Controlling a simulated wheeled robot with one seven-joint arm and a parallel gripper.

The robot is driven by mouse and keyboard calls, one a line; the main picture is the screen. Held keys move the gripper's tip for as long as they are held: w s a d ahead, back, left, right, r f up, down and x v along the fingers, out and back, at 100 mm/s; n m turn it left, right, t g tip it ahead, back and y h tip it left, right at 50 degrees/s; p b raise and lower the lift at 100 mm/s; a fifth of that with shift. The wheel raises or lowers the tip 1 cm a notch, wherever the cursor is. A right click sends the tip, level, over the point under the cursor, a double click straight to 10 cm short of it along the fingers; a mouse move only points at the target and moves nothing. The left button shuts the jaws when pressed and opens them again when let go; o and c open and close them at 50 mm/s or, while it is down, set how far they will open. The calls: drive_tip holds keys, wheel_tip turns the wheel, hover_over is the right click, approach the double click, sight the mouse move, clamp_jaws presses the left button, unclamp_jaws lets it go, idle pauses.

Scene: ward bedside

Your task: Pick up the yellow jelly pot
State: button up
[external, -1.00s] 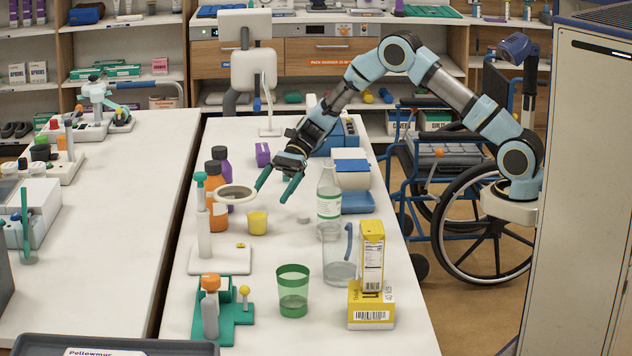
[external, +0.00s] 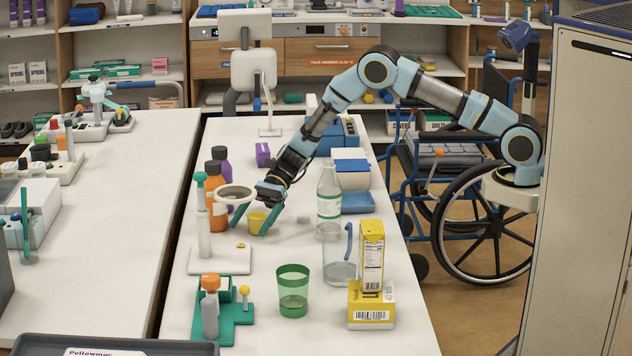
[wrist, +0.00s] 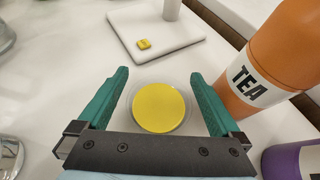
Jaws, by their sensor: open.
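The yellow jelly pot (external: 257,222) stands upright on the white table. In the wrist view its round yellow top (wrist: 159,107) shows between my two green fingers, with a gap on each side. My gripper (external: 250,222) is open around or just above the pot, and its fingers partly cover the pot in the external view. In the wrist view my gripper (wrist: 157,88) holds nothing. I cannot tell exactly how far down the fingertips reach beside the pot.
An orange bottle marked TEA (wrist: 262,70) stands close beside the pot, with a purple bottle (wrist: 292,158) near it. A white stand with a ring (external: 235,193) is to the left. A green cup (external: 293,292) and a clear jug (external: 340,268) stand nearer the camera.

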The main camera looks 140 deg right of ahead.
drive_tip(key=shift+c, duration=0.2)
drive_tip(key=c, duration=1.3)
